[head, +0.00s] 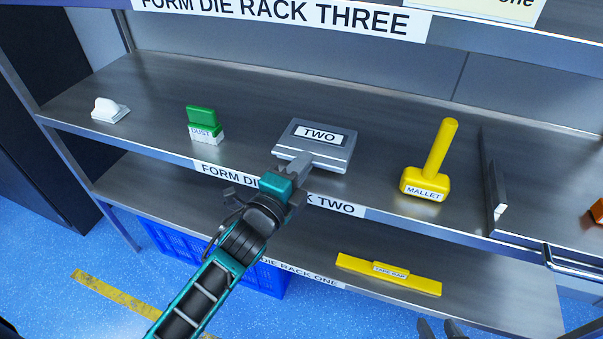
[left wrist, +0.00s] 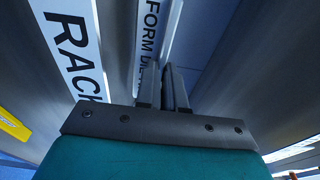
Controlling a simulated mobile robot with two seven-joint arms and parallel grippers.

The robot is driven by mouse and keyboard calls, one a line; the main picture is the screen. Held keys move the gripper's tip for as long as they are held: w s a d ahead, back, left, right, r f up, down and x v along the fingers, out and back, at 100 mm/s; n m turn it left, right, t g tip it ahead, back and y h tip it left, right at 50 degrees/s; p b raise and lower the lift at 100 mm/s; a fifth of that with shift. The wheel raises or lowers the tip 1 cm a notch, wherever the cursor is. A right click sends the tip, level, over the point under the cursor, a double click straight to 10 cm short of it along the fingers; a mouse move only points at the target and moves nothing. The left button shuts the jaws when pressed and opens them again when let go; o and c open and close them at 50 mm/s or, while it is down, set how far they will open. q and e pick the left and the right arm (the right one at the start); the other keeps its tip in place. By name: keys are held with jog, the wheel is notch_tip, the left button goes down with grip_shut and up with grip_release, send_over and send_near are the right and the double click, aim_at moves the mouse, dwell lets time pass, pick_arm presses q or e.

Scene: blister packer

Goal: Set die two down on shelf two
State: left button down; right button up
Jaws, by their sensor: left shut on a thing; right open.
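Die two (head: 318,158) is a grey block with a white label reading TWO, lying level over the front half of shelf two (head: 370,165). I cannot tell whether its underside touches the shelf. My left gripper (head: 303,166) is shut on the die's near side, and its arm crosses the shelf's front label.
On shelf two stand a green-and-white dust brush (head: 203,125) and a white object (head: 109,109) to the left, and a yellow mallet (head: 426,180) and upright divider (head: 494,185) to the right. A yellow bar (head: 400,277) lies on the shelf below. A blue crate (head: 165,239) sits underneath.

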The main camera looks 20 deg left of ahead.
pick_arm(q)
jog(key=shift+f, duration=0.45)
jog(key=c, duration=1.7)
grip_release()
jog(key=shift+f, duration=0.3)
jog(key=o, duration=0.5)
jog(key=shift+c, duration=0.2)
jog(key=shift+r, duration=0.1)
